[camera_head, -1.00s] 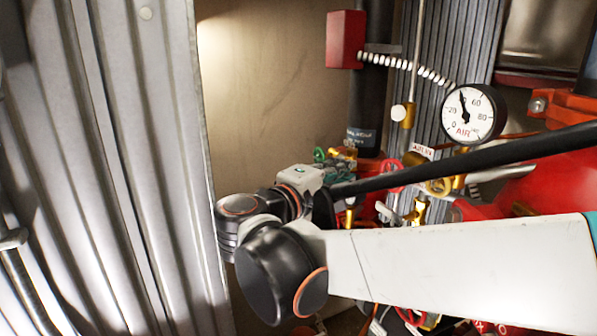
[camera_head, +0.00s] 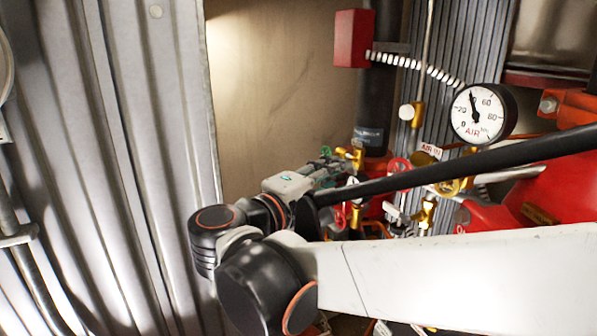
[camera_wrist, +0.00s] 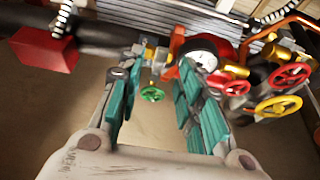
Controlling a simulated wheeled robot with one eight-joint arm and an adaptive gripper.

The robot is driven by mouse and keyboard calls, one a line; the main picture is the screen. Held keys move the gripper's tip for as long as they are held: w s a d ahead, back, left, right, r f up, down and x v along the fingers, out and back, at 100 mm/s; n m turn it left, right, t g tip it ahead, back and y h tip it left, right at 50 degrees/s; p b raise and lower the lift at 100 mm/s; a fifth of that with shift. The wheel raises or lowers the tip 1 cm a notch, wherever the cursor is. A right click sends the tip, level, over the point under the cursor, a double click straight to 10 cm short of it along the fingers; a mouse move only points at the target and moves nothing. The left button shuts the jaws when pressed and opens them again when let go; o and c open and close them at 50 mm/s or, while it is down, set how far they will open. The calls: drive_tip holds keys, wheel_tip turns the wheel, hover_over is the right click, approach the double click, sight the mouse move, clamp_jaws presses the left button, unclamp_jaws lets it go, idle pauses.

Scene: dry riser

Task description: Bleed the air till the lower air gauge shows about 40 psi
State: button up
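A white round gauge marked AIR (camera_head: 478,113) shows in the head view at right. Its needle points up and slightly left, near the 40 region; the exact reading is hard to tell. My gripper (camera_wrist: 158,72) is open in the wrist view, its two teal-padded fingers apart. A small green handwheel (camera_wrist: 152,94) shows between the fingers, and I cannot tell whether they touch it. In the head view my gripper (camera_head: 328,170) is at the valves, partly hidden by my arm. A white-faced gauge (camera_wrist: 203,53) shows in the wrist view; its reading is blurred.
Red handwheels (camera_wrist: 292,76) and a yellow handwheel (camera_wrist: 278,106) crowd the right of the wrist view. A red box (camera_head: 351,38) is on the wall beside a black pipe. Corrugated metal (camera_head: 150,160) stands close at left. A red body (camera_head: 565,185) is at right.

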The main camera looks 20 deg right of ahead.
drive_tip(key=v, duration=0.7)
drive_tip(key=shift+s+a+f, duration=0.1)
drive_tip(key=shift+s, duration=0.1)
